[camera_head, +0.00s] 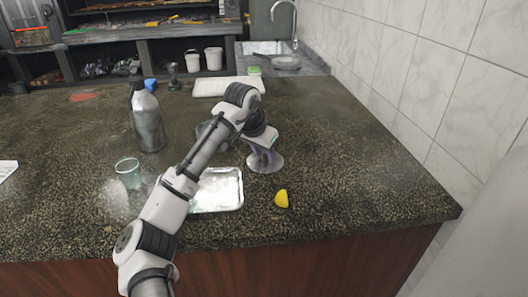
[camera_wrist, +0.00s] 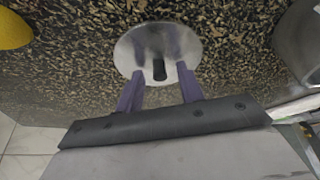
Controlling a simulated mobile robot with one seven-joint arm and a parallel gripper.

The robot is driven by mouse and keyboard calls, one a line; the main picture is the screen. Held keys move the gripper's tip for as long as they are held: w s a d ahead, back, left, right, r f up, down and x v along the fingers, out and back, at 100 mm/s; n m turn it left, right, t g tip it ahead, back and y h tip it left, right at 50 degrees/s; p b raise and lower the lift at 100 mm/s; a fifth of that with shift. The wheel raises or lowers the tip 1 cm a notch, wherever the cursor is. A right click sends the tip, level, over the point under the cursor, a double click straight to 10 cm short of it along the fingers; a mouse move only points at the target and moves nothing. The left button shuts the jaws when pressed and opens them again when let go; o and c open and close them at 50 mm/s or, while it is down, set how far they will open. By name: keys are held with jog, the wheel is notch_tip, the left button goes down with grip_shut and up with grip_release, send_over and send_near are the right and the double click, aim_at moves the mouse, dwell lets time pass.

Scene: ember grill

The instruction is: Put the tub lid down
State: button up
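The tub lid (camera_wrist: 140,48) is a round, shiny silver disc with a black knob (camera_wrist: 158,69) in the wrist view. It appears to lie flat on the speckled counter, though any small gap beneath it is hard to judge. In the head view the lid (camera_head: 265,162) shows as a grey shape just below my gripper. My gripper (camera_wrist: 160,72) has its two purple fingers apart, one on each side of the knob, with space between them and it. I cannot tell which vessel is the tub.
A yellow lemon piece (camera_head: 281,199) lies in front of the lid. A metal tray (camera_head: 228,188) is left of it, with a glass (camera_head: 129,173) and a grey bottle (camera_head: 147,118) farther left. A white board (camera_head: 228,86) lies behind. The counter's right side is clear up to the tiled wall.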

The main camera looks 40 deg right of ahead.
jog(key=b+v, duration=0.1)
jog(key=v, duration=1.1)
jog(key=shift+r+b, duration=0.15)
jog(key=shift+b, duration=0.15)
